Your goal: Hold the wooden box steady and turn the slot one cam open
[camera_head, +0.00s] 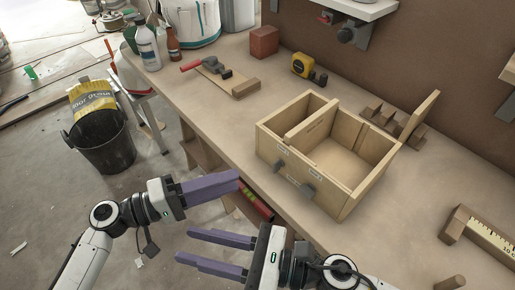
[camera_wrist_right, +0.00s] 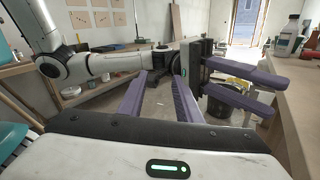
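The wooden box (camera_head: 345,193) sits near the front edge of the bench. It is open on top with a divider, and a panel stands up at its right corner. Its front face has two small dark cams (camera_head: 308,190) (camera_head: 279,165) beside pale labels too small to read. My left gripper (camera_head: 236,181) is in front of the bench, apart from the box; its two fingers show spread and empty in the right wrist view (camera_wrist_right: 282,88). My right gripper (camera_head: 184,247) is lower and nearer, pointing left, its fingers apart and empty. The box is not in the right wrist view.
On the bench (camera_head: 225,130) are wooden blocks (camera_head: 378,117) behind the box, a yellow tape measure (camera_head: 302,64), a red block (camera_head: 264,41) and a board with a red-handled tool (camera_head: 228,76). A black bucket (camera_head: 102,141) stands on the floor.

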